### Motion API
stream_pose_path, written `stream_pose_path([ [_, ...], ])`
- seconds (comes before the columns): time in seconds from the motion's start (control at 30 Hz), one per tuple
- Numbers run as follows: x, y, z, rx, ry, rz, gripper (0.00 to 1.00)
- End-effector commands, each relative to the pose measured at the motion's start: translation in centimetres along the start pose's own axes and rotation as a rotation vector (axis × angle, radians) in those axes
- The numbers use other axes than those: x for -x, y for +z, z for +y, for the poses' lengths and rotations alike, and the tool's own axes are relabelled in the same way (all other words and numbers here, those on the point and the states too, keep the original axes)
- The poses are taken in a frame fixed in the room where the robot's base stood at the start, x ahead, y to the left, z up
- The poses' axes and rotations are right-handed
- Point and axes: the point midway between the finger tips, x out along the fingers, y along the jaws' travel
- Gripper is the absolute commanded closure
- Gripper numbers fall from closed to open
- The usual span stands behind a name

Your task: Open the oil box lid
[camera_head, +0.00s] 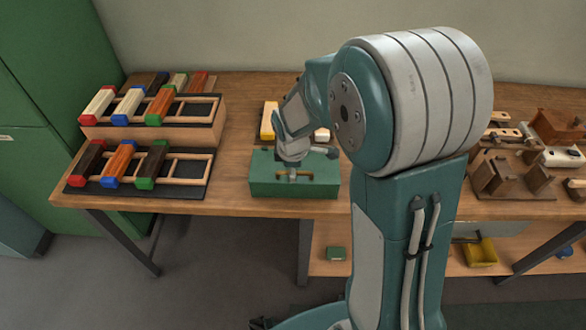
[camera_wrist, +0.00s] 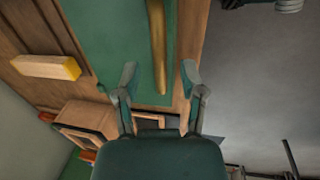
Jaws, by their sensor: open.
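The oil box appears to be the green box (camera_head: 260,187) at the front edge of the workbench, left of my arm in the head view. Its flat green top, the lid (camera_wrist: 100,30), looks closed. A brass bar handle (camera_wrist: 157,45) shows on it in the wrist view, and also low at the front in the head view (camera_head: 294,176). My gripper (camera_wrist: 160,75) is open and empty over the box, with its fingers on either side of the bar's near end. I cannot tell whether they touch it. My wrist hides part of the lid in the head view.
Two racks of colored brush blocks (camera_head: 155,103) stand at the left of the workbench (camera_head: 235,110). A yellow-and-white block (camera_wrist: 45,67) lies behind the box. Wooden fixtures (camera_head: 510,175) fill the right side.

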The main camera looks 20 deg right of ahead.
Motion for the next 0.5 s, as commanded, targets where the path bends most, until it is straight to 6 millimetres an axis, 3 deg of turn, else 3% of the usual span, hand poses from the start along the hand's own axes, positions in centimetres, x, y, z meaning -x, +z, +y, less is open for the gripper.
stream_pose_path([
  [0.33, -0.55, 0.02, 0.01, -0.001, 0.001, 0.001, 0.47],
  [0.43, -0.54, 0.02, 0.01, -0.001, 0.001, 0.001, 0.92],
  [0.47, -0.54, 0.02, 0.01, -0.001, 0.001, 0.001, 1.0],
  [0.5, -0.54, 0.02, 0.01, -0.001, 0.001, 0.001, 1.0],
])
